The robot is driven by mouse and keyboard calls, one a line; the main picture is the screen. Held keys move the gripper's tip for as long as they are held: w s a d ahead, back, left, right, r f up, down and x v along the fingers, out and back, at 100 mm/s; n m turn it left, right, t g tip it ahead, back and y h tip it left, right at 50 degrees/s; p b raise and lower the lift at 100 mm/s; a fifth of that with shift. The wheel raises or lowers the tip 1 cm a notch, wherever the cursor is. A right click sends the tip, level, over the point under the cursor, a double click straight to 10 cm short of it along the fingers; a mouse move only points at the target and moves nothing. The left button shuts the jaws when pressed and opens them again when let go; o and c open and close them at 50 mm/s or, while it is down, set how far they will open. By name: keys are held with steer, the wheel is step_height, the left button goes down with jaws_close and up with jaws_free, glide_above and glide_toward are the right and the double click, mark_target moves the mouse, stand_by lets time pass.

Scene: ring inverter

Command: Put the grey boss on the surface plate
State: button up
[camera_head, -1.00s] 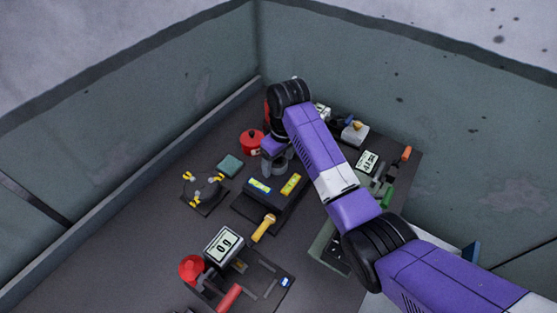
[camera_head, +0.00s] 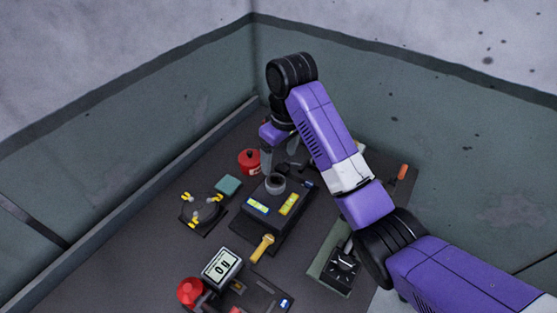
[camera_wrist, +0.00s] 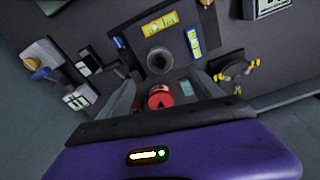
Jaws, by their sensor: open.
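The grey boss (camera_head: 275,183), a short hollow cylinder, stands upright on the far part of the dark surface plate (camera_head: 262,222), beside a yellow level and a blue-and-yellow level. It also shows in the wrist view (camera_wrist: 159,60), with its round opening facing the camera. My gripper (camera_head: 280,155) is open and empty, raised above and behind the boss, apart from it. In the wrist view its two fingers (camera_wrist: 164,80) are spread wide, with the boss just beyond the tips. The arm hides part of the bench to the right.
A red pot (camera_head: 250,161) and a teal block (camera_head: 228,185) are left of the plate. A round fixture with yellow clamps (camera_head: 203,210) lies further left. A yellow-handled tool (camera_head: 262,247) and a display (camera_head: 222,267) are at the front.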

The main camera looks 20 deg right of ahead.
steer(key=shift+s+r, duration=0.1)
steer(key=shift+r, duration=0.3)
stand_by(0.4)
